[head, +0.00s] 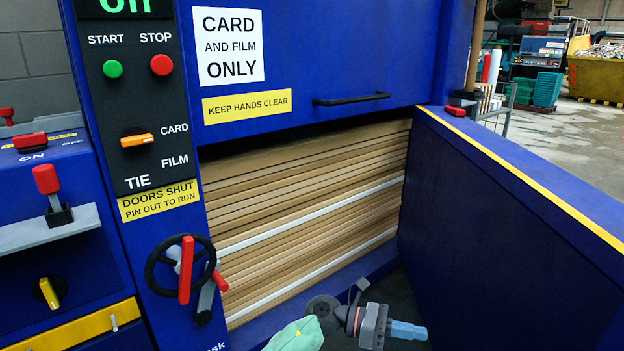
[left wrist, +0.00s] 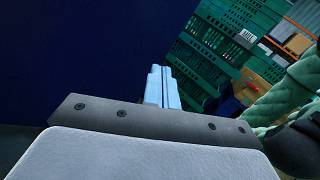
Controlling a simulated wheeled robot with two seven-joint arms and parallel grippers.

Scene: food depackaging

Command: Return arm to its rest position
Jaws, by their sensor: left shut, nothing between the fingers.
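My left gripper (head: 424,333) is at the bottom of the head view, in front of the baler (head: 330,60) opening and beside its open door (head: 510,230). Its light blue fingers are together and empty. In the left wrist view the fingers (left wrist: 160,70) also show closed, with nothing between them. A dark blue surface fills the left of that view. My right gripper is in neither view.
Flat card layers (head: 310,195) with white straps fill the baler chamber. A handwheel (head: 181,262) and a control panel (head: 128,95) are on the left. Green crates (left wrist: 215,45) show in the left wrist view. Open floor (head: 570,140) lies beyond the door.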

